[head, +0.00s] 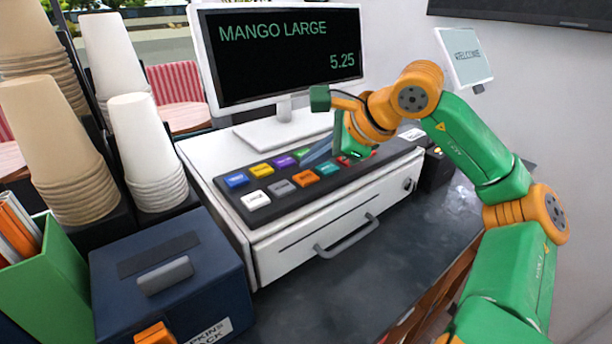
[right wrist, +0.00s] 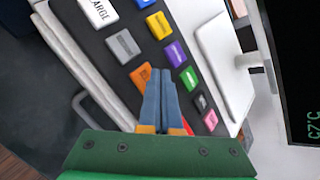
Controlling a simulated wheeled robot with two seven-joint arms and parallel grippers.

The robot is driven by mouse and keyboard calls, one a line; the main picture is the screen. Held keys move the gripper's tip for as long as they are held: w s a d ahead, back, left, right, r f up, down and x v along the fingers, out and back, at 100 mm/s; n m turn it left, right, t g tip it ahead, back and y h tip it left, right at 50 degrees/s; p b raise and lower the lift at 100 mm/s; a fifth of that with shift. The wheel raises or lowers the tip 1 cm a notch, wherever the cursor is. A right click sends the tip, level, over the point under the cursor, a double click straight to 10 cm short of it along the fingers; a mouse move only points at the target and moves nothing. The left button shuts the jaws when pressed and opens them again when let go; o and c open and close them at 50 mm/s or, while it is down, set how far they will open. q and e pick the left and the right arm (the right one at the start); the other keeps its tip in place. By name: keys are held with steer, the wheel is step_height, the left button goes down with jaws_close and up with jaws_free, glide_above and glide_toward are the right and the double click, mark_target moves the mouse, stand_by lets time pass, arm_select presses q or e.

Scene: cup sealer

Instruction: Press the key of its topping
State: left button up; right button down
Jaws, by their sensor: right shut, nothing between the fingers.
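The key panel (head: 222,193) carries two rows of coloured keys. The blue key (head: 236,180), yellow key (head: 261,170), purple key (head: 284,160) and green key (head: 305,153) are behind. My right gripper (head: 308,160) is shut and empty over the panel. In the right wrist view its blue fingertips (right wrist: 160,73) appear between the orange key (right wrist: 140,76) and purple key (right wrist: 175,54). Contact cannot be told. The screen (head: 285,60) reads MANGO LARGE, 5.25.
The panel sits on a white cash drawer (head: 320,225) with a grey handle. Stacked cups (head: 145,150) and a dark blue napkin box (head: 165,275) stand left. A card terminal (head: 434,168) is at right. The counter's front (head: 350,285) is clear.

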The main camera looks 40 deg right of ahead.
mark_target(312, 178)
steer(key=shift+f, duration=0.1)
stand_by(0.7)
steer(key=shift+f+b, duration=0.3)
steer(key=shift+b, duration=0.2)
steer(key=shift+f+b, duration=0.45)
stand_by(0.4)
stand_by(0.4)
steer(key=shift+r+p, duration=0.7)
steer(key=shift+r, duration=0.15)
steer(key=shift+r, duration=0.1)
step_height(312, 178, up, 5)
steer(key=p, duration=0.4)
steer(key=shift+p, duration=0.3)
